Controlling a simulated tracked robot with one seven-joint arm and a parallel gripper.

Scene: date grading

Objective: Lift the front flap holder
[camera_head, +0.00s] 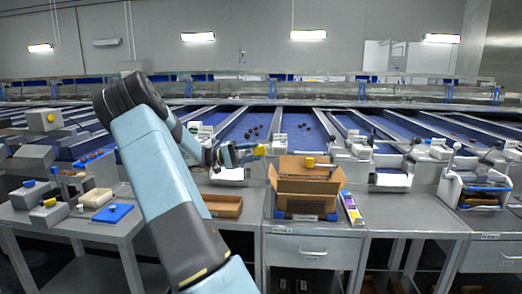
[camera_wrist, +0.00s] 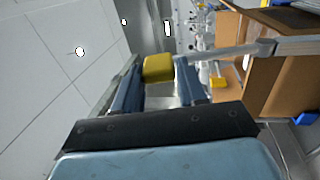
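My gripper (camera_head: 254,152) is at the left of the cardboard box. In the wrist view its two blue fingers (camera_wrist: 158,75) stand on either side of a yellow knob (camera_wrist: 158,68), which fills the gap between the tips. The knob also shows in the head view (camera_head: 260,150). A grey rod (camera_wrist: 225,53) runs from beside the knob to a clamp by the box; it looks like the flap holder. The open cardboard box (camera_head: 305,187) stands on the bench with its flaps spread. A second yellow knob (camera_head: 310,162) is over the box.
A shallow brown tray (camera_head: 222,206) lies left of the box. A narrow strip with coloured items (camera_head: 351,209) is right of the box. Blue sorting lanes (camera_head: 245,127) run behind.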

